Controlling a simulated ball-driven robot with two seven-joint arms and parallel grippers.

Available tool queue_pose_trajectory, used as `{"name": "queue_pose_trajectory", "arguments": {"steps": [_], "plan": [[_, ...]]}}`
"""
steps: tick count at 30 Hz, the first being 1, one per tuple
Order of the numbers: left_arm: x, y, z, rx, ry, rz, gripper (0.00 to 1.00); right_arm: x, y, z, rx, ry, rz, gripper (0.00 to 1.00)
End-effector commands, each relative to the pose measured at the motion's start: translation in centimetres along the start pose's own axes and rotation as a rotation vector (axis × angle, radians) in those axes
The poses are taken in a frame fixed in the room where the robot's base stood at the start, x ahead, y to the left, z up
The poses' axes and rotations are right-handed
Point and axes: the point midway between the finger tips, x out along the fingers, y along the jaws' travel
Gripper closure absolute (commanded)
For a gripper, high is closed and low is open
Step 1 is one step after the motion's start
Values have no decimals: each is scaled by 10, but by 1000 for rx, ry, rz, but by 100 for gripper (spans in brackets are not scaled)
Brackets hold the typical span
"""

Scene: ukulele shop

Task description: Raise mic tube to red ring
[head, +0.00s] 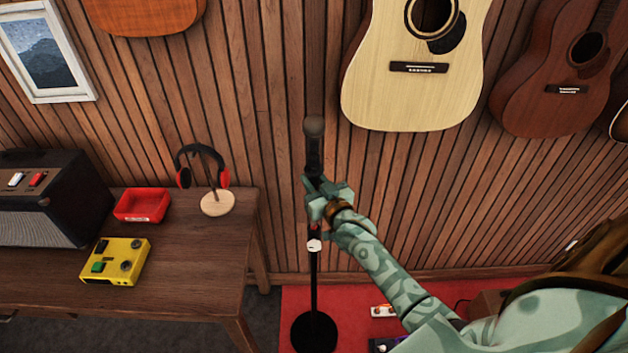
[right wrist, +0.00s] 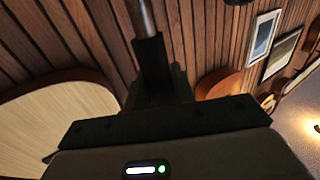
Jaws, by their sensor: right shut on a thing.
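The microphone stand rises from a round black base (head: 314,334) on the red mat. A dark microphone (head: 313,127) is at its top. My right gripper (head: 316,190) is shut on the mic tube just below the microphone, hiding the tube there. A small reddish band (head: 314,226), perhaps the red ring, shows on the stand just below the gripper, above a white collar or knob (head: 314,245). In the right wrist view, a grey metal tube (right wrist: 147,20) runs into a dark sleeve (right wrist: 152,60). The contact between the fingers is too dark to make out. My left gripper is out of view.
A wooden table (head: 190,290) at left holds an amplifier (head: 45,200), red tray (head: 142,205), yellow pedal (head: 115,260) and headphones on a stand (head: 203,165). Guitars (head: 415,80) hang on the slatted wall close behind. A pedal (head: 382,311) lies on the red mat.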

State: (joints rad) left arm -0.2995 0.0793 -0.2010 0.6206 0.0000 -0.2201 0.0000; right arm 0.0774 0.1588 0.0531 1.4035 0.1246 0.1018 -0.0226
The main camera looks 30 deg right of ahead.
Motion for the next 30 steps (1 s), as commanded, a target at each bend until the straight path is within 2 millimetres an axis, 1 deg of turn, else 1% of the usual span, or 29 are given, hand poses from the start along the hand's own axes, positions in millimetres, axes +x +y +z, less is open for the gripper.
{"name": "queue_pose_trajectory", "arguments": {"steps": [1,2,3,13,17,20,27,30], "plan": [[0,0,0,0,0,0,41,0,0,0,0,2,0,100],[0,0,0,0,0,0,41,0,0,0,0,2,0,67],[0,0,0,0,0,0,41,0,0,0,0,2,0,56],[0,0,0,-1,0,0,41,-2,0,0,0,0,0,55],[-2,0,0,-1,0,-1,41,-17,0,1,1,-2,0,55],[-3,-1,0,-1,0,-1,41,-40,0,1,1,-3,0,55],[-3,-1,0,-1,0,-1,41,-106,0,2,1,-3,0,55],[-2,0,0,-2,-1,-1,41,-129,0,2,1,-2,0,55]]}}
